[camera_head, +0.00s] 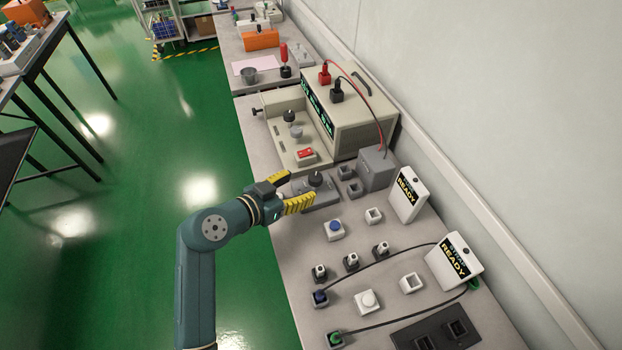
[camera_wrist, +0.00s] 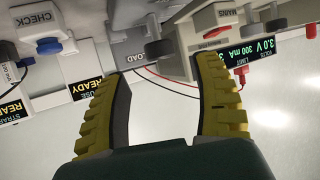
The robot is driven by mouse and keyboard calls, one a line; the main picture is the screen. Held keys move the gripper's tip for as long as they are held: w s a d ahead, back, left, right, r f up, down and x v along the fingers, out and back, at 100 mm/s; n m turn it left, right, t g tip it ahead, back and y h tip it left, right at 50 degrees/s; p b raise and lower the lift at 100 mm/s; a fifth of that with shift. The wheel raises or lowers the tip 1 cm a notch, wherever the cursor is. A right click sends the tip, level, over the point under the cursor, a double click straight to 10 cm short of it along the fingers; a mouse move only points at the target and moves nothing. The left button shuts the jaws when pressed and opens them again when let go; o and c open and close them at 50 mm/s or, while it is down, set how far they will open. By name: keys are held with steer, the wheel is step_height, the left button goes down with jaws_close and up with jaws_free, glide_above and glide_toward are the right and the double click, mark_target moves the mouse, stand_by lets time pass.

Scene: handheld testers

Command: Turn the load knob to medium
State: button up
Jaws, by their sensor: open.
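The load knob (camera_head: 315,179) is a dark round knob on a low grey box (camera_head: 323,199) on the bench. In the head view my gripper (camera_head: 300,188) comes from the left with its two yellow ribbed fingers spread apart. The fingertips are near the knob, and I cannot tell whether they touch it.
A beige power supply (camera_head: 350,108) and a tray with a red switch (camera_head: 305,153) stand behind the knob. A grey block (camera_head: 375,168) and a white READY sign (camera_head: 408,194) are to the right. Buttons, sockets and cables fill the near bench.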

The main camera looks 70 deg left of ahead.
steer(key=v, duration=0.5)
steer(key=shift+s+d+r, duration=0.1)
steer(key=shift+s, duration=0.05)
